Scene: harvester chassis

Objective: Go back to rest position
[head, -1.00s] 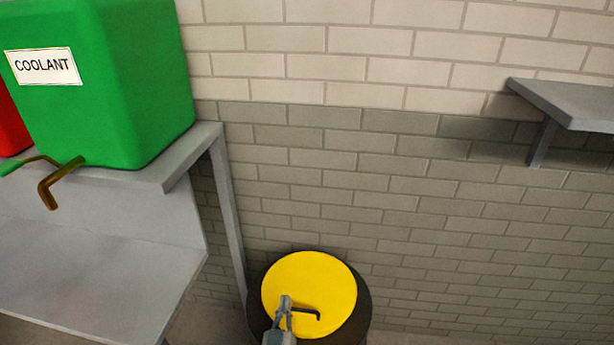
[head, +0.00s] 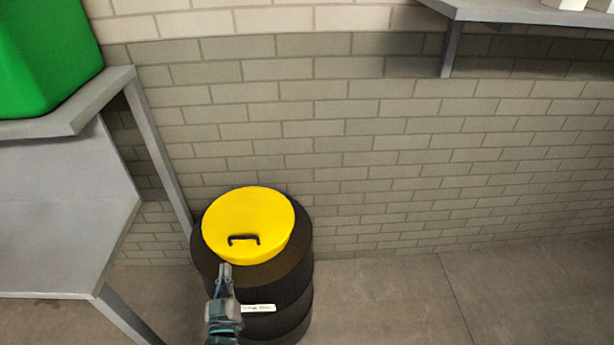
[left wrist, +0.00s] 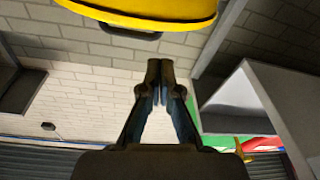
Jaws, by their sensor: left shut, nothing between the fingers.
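My left gripper (head: 225,272) is shut and empty in the head view, in front of a black drum with a yellow lid. In the left wrist view its fingers (left wrist: 160,72) meet at the tips with nothing between them. My right gripper is not in view. The yellow lid (head: 262,215) has a black handle and sits on the black drum (head: 290,300). The lid also shows at the top of the left wrist view (left wrist: 165,10), apart from the fingertips.
A grey metal bench (head: 60,235) with a green container (head: 45,55) on its upper shelf stands at the left. A grey wall shelf (head: 520,14) is at the upper right. The floor (head: 410,305) right of the drum is clear. A brick wall (head: 370,150) is behind.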

